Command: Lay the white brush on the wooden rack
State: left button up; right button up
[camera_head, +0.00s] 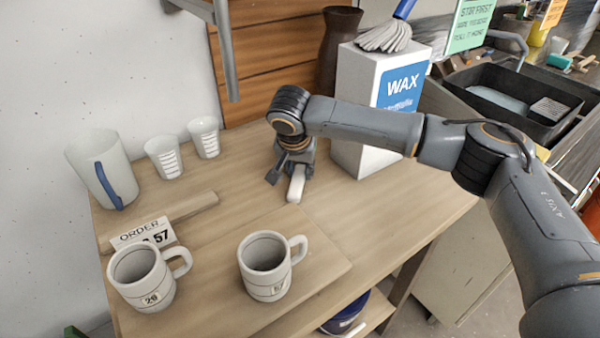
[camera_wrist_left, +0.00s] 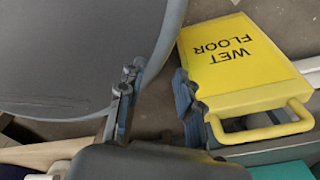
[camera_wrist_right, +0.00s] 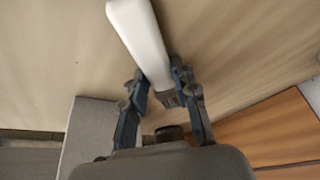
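The white brush (camera_head: 296,183) is under my right gripper (camera_head: 287,172) at the tabletop. In the right wrist view its pale handle (camera_wrist_right: 140,38) runs up and left, and its darker end lies between the fingers of the right gripper (camera_wrist_right: 160,75). The fingertips are close to both sides of the brush, but contact is unclear. A low wooden bar (camera_head: 195,207), perhaps the wooden rack, lies behind the order card. My left gripper (camera_wrist_left: 156,76) is open and empty in the left wrist view; it is out of the head view.
Two mugs (camera_head: 143,279) (camera_head: 266,265) stand at the table front. A pitcher (camera_head: 102,170) and two cups (camera_head: 164,158) (camera_head: 204,137) stand behind at left. A white WAX box (camera_head: 360,100) is beside my right arm. A yellow wet-floor sign (camera_wrist_left: 235,60) is near my left gripper.

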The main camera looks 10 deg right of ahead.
aim_at(301, 166)
grip_shut()
jog(key=shift+r+b, duration=0.15)
jog(key=shift+b, duration=0.35)
notch_tip(301, 166, up, 4)
jog(key=p, duration=0.5)
jog(key=shift+r, duration=0.15)
jog(key=s+a+r+p, duration=0.2)
jog(key=s+r+p, duration=0.7)
jog(key=s+p, duration=0.65)
notch_tip(301, 166, up, 7)
jog(key=w+p, duration=0.2)
jog(key=p, duration=0.4)
jog(key=s+d+f+n+y+b, duration=0.1)
jog(key=s+d+f+n+b, duration=0.3)
jog(key=d+b, duration=0.4)
jog(key=shift+n+y+b, duration=0.3)
jog(key=shift+y+b, duration=0.1)
jog(key=shift+b, duration=0.45)
